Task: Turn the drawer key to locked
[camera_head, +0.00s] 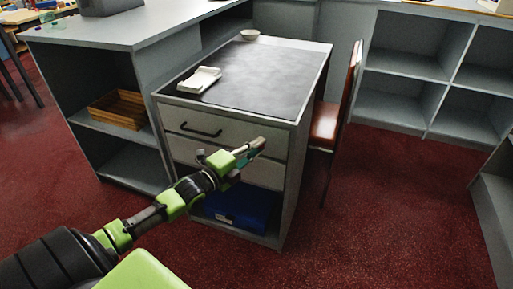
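The drawer unit (160,98) stands in the middle, with a dark top and a pale front. Its top drawer (235,138) is shut and has a black bar handle (201,131). I cannot make out the drawer key; it is either too small to tell or hidden behind my gripper. My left gripper (256,147) is in front of the right part of the drawer fronts, about where the top drawer meets the one below. I cannot tell whether its fingers are open, shut or touching the front. My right gripper is not in view.
A white tray (199,80) and a small bowl (250,34) rest on the unit's top. A blue bin (243,206) sits in its lower opening. A red-seated chair (325,122) stands close at the right. The red floor in front is clear.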

